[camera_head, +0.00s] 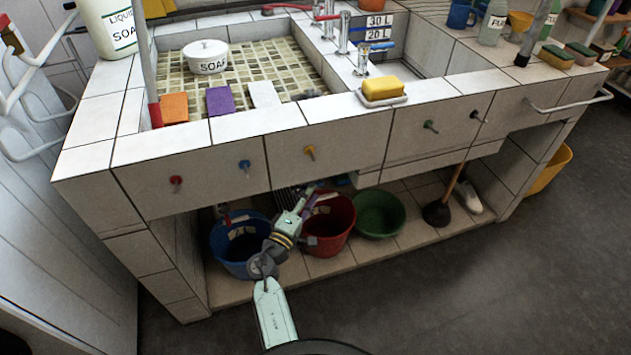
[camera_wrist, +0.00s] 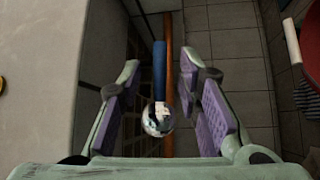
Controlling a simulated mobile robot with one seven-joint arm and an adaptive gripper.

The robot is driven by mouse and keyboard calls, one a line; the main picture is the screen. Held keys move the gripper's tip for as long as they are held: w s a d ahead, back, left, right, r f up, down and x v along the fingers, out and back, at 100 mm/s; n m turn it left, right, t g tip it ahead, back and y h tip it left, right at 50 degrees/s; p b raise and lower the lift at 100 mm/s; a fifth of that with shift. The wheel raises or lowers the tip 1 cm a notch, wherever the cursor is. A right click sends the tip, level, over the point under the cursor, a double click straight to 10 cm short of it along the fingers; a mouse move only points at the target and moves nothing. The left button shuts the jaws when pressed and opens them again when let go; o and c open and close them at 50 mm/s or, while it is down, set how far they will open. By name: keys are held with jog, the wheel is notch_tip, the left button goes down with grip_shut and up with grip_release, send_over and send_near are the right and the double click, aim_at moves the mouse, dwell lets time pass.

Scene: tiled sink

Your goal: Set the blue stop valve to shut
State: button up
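The blue stop valve handle (camera_wrist: 160,70) shows in the wrist view, a straight blue lever beside an orange-brown pipe (camera_wrist: 169,50) and roughly parallel to it. A shiny silver rounded part (camera_wrist: 158,119) sits at its near end. My gripper (camera_wrist: 163,78) is open, with one purple-padded finger on each side of the lever and silver part. I see gaps on both sides and no contact. In the head view, my gripper (camera_head: 314,192) reaches under the sink counter. The valve cannot be made out clearly there.
A blue bucket (camera_head: 229,262), a red bucket (camera_head: 318,243) and a green basin (camera_head: 379,222) stand on the tiled shelf near my arm. A plunger (camera_head: 437,213) stands farther right. Coloured knobs, including a blue one (camera_head: 245,165), line the counter front above.

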jog(key=shift+x, duration=2.1)
jog(key=shift+c, duration=0.2)
grip_shut()
